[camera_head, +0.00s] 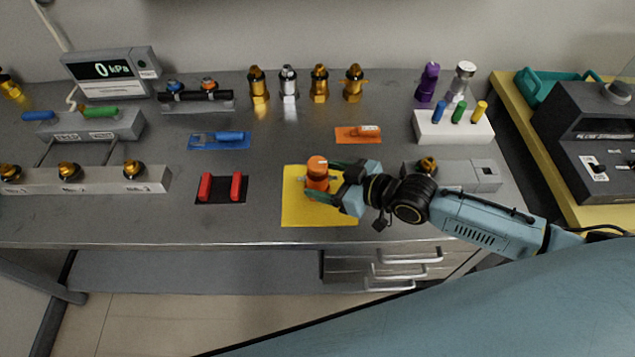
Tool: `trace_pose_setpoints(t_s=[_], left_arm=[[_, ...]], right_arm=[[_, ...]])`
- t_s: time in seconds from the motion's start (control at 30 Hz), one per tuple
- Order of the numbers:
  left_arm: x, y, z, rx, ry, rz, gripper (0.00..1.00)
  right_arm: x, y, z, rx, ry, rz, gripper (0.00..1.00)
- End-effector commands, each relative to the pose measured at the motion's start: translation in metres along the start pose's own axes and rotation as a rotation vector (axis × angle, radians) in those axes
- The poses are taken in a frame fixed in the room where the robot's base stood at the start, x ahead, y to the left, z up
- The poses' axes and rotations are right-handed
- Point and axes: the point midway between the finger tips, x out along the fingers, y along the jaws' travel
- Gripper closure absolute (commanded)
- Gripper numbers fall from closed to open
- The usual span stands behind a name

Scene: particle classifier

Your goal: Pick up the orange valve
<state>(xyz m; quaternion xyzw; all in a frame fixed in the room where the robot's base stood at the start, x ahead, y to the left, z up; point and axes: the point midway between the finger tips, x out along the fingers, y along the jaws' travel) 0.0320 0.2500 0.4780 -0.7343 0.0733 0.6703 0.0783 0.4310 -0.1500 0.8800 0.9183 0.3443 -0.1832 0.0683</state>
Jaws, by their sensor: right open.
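The orange valve (317,171) stands upright on a yellow mat (300,212) near the front middle of the grey bench. My right gripper (325,182) reaches in from the right, low over the mat. Its fingers are open and lie at the valve, one on the far side and one on the near side. Whether the fingers touch the valve cannot be told. The valve's lower part is partly hidden by the gripper. My left gripper is not in view.
Several brass and silver fittings (320,84) stand along the back of the bench. A white block (428,129) with coloured pegs is at the back right. Red handles (236,187) lie left of the mat. A pressure display (112,72) is at the back left.

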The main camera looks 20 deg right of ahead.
Motion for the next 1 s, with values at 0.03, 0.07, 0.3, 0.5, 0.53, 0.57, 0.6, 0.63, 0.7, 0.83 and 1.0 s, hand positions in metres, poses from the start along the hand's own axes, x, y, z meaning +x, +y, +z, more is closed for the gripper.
trace_pose_setpoints(t_s=[0.03,0.07,0.3,0.5,0.53,0.57,0.6,0.63,0.7,0.83,1.0], left_arm=[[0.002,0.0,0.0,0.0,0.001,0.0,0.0],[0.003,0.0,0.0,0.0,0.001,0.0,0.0],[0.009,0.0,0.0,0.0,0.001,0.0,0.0],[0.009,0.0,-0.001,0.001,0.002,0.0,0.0],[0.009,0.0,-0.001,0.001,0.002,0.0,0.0],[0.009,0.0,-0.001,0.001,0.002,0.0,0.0],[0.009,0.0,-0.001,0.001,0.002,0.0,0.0],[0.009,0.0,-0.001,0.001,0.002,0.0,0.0],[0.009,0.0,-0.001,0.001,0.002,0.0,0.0],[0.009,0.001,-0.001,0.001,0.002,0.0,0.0],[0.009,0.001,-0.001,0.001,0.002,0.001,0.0]], right_arm=[[0.006,0.001,0.0,0.0,0.003,0.0,0.31],[0.011,0.002,0.0,0.0,0.003,0.001,0.31],[0.044,0.004,0.003,-0.001,0.003,0.0,0.31],[0.049,0.004,0.003,-0.001,0.001,0.0,0.31],[0.049,0.004,0.003,-0.001,0.001,0.0,0.31],[0.049,0.004,0.003,-0.001,0.001,0.0,0.31],[0.049,0.004,0.003,-0.001,0.001,0.0,0.31],[0.049,0.004,0.003,-0.001,0.001,0.0,0.34],[0.049,0.004,0.003,-0.001,0.001,0.0,0.43],[0.049,0.004,0.003,-0.001,0.001,0.0,0.6],[0.049,0.004,0.003,-0.001,0.0,0.0,0.83]])
